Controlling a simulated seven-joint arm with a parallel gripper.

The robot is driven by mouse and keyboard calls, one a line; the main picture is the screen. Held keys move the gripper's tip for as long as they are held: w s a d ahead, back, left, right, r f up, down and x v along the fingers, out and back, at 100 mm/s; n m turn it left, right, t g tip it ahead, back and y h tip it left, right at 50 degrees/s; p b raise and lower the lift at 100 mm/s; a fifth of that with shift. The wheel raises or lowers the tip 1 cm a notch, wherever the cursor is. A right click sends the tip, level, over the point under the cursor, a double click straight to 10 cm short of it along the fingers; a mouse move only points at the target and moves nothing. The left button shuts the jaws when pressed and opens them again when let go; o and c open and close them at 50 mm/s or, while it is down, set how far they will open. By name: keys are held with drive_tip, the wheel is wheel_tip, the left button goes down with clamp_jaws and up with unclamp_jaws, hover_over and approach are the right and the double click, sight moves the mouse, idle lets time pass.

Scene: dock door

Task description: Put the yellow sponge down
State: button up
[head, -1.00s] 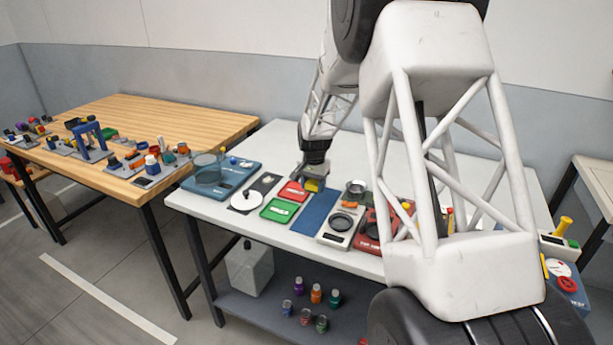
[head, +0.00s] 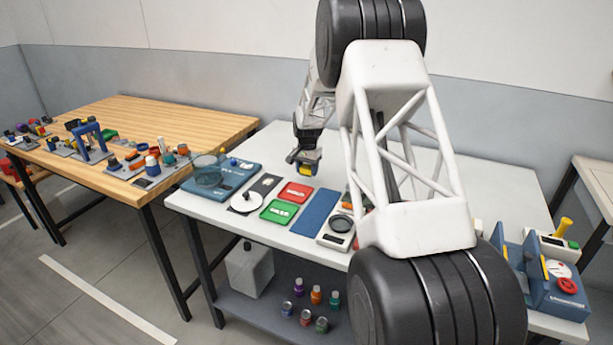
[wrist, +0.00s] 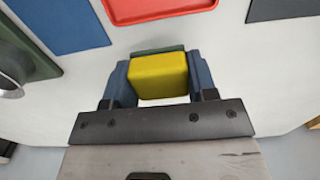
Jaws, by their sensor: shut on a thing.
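My gripper (head: 304,170) is above the back part of the white table, behind the red tray (head: 296,191) in the head view. It is shut on the yellow sponge (head: 309,170). In the wrist view the sponge (wrist: 158,75) sits between the two blue fingers of my gripper (wrist: 159,82), with a dark green layer along its far edge. Pale bare tabletop shows around it. The height of the sponge above the table is hard to judge.
The blue mat (head: 315,212) lies right of the red tray, the green tray (head: 279,211) in front of it. A scale (head: 337,229) stands right of the mat. The white tabletop (head: 268,152) behind the trays is mostly clear. My arm hides part of the table's right half.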

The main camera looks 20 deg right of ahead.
sight(307, 180)
drive_tip(key=shift+w+d+f, duration=0.1)
drive_tip(key=shift+w+d, duration=0.1)
drive_tip(key=shift+w, duration=0.55)
drive_tip(key=shift+f, duration=1.75)
drive_tip(key=shift+f, duration=0.15)
drive_tip(key=o, duration=1)
drive_tip(key=shift+o, duration=0.2)
wheel_tip(307, 180, up, 12)
drive_tip(key=shift+r, duration=0.15)
